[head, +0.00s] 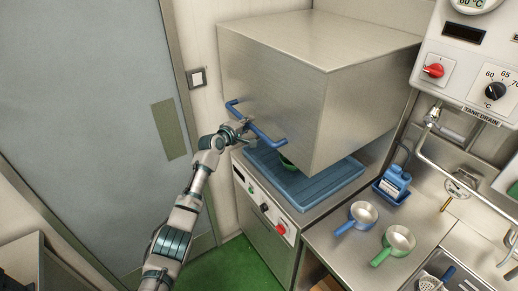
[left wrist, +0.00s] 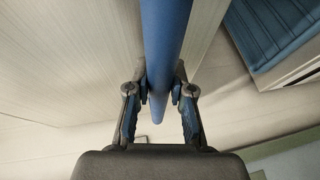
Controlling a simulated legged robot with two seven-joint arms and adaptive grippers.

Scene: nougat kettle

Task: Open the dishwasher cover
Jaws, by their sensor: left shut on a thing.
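The dishwasher cover (head: 285,85) is a large steel hood. It is raised above the blue tray (head: 312,186), with a gap between them. A blue bar handle (head: 268,137) runs along its lower front. My left gripper (head: 240,128) is at the left part of this handle and shut on it. In the left wrist view the blue handle (left wrist: 165,45) runs between the two fingers of the left gripper (left wrist: 160,92). My right gripper is not in view.
A green item shows partly under the hood on the tray. Two small pans (head: 363,214) (head: 398,241) and a blue bottle (head: 394,182) stand on the steel counter at right. A grey door (head: 90,110) is at left. Green floor shows below.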

